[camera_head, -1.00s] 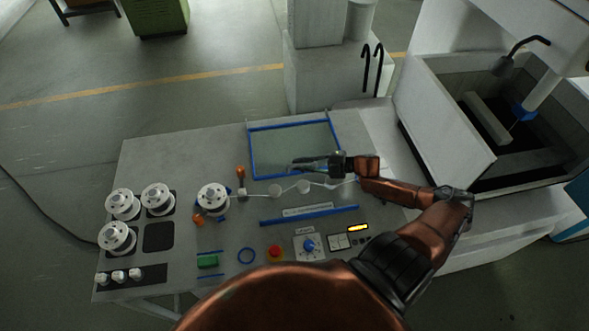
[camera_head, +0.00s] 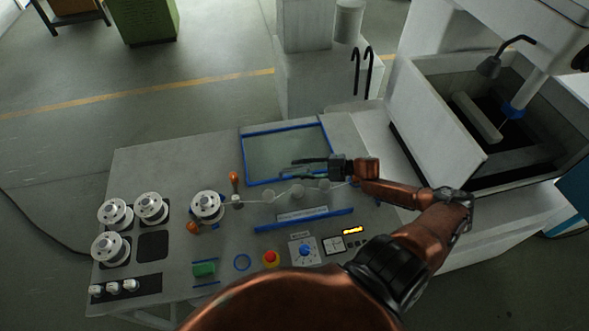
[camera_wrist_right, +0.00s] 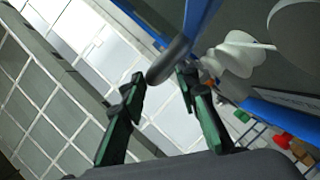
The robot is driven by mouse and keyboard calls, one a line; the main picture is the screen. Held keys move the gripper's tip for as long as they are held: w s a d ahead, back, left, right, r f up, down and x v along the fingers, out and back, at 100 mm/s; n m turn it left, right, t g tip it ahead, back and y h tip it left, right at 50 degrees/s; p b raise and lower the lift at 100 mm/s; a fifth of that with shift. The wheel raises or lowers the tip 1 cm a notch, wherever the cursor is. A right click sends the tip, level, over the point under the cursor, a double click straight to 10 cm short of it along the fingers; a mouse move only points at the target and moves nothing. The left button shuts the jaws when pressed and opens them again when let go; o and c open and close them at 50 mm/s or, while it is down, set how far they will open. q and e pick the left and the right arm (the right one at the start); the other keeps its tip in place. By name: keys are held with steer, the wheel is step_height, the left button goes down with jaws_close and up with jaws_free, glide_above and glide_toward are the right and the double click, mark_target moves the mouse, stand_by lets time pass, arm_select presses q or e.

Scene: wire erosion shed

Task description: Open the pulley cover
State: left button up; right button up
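The pulley cover (camera_head: 285,148) is a clear pane in a blue frame, at the back middle of the grey panel in the head view. White pulleys (camera_head: 297,191) show uncovered just in front of its near edge. My right gripper (camera_head: 292,168) is over that near edge, with its two fingers apart. In the right wrist view, the open fingers (camera_wrist_right: 161,84) have a dark grey rounded bar (camera_wrist_right: 170,60) at their tips; I cannot tell whether they touch it. A blue frame edge (camera_wrist_right: 142,20) passes behind. My left gripper is not in view.
A blue labelled strip (camera_head: 303,219) lies in front of the pulleys. White spools (camera_head: 151,208) stand at the left, and a red button (camera_head: 271,258) and blue knob (camera_head: 305,250) at the front. A white tank (camera_head: 440,110) stands at the right.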

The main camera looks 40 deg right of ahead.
steer(key=v, duration=0.9)
steer(key=shift+s+d+r, duration=0.1)
steer(key=shift+s+d, duration=0.1)
steer(key=shift+s, duration=0.1)
